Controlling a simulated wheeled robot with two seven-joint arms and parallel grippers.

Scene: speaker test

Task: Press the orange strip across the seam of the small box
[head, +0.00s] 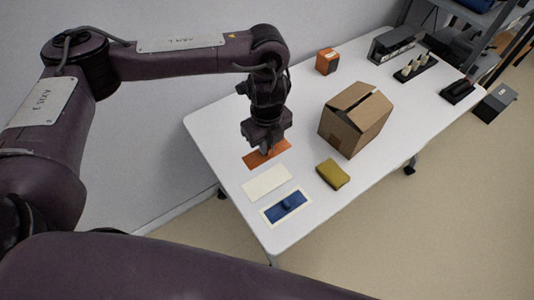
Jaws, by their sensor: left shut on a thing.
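The orange strip (255,160) is at the left part of the white table, under my left gripper (265,148). My left gripper points down and is shut on the strip; its fingertips hide part of it. I cannot tell whether the strip is lifted off the table. The brown cardboard box (345,133) stands right of the gripper, apart from it. A dark gap, the seam, runs between the flaps on its top. My right gripper is not in view.
A cream rectangle (266,182), a blue block with a knob on a white-edged pad (286,207) and an olive block (333,174) lie nearer on the table (222,158). A small orange box (327,61) and dark racks (414,68) stand at the back.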

